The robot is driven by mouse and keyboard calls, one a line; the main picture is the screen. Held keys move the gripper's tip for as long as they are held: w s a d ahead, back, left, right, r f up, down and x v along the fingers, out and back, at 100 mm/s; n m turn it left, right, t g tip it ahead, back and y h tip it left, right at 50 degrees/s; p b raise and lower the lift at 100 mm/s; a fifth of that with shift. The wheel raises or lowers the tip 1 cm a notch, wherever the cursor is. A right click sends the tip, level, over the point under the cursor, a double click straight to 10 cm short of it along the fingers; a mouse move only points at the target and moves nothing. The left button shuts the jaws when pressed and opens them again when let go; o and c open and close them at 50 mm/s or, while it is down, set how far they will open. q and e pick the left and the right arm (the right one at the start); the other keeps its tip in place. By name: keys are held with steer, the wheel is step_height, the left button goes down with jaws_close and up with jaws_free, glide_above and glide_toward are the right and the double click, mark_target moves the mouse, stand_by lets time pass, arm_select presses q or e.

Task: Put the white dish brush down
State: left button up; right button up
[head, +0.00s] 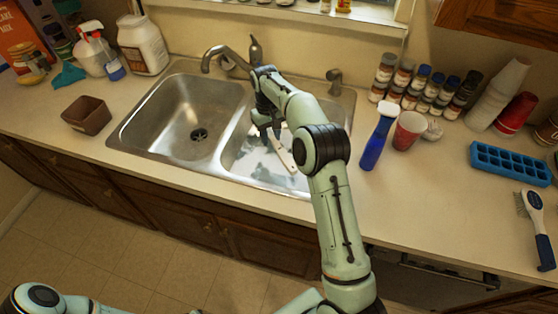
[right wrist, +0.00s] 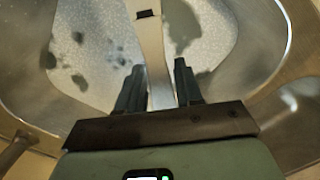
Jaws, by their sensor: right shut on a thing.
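The white dish brush (head: 284,156) is over the right basin of the sink (head: 236,160), its pale handle slanting down toward the basin's front. My right gripper (head: 268,132) is shut on it. In the right wrist view the pale handle (right wrist: 152,50) runs between the two dark fingers of my right gripper (right wrist: 156,82) and bears a dark mark. The brush's bristles cannot be made out, and I cannot tell whether it touches the basin floor. My left gripper is out of view.
The basin floor shows whitish, patchy film. The faucet (head: 222,54) stands behind the sink. A brown container (head: 86,116) sits left.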

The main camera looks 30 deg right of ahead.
steer(key=f, duration=0.8)
steer(key=f+b, duration=0.1)
steer(key=f, duration=0.4)
steer(key=shift+s, duration=0.25)
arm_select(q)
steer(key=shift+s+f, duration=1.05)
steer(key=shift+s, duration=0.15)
arm_select(e)
steer(key=shift+f, duration=2.65)
steer(key=shift+f, duration=0.1)
steer(key=o, duration=1.1)
steer(key=shift+c, duration=0.2)
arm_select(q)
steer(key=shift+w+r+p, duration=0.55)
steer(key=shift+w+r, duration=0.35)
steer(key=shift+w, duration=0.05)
arm_select(e)
step_height(320, 180, up, 12)
steer(key=w, duration=0.1)
steer(key=shift+w, duration=0.2)
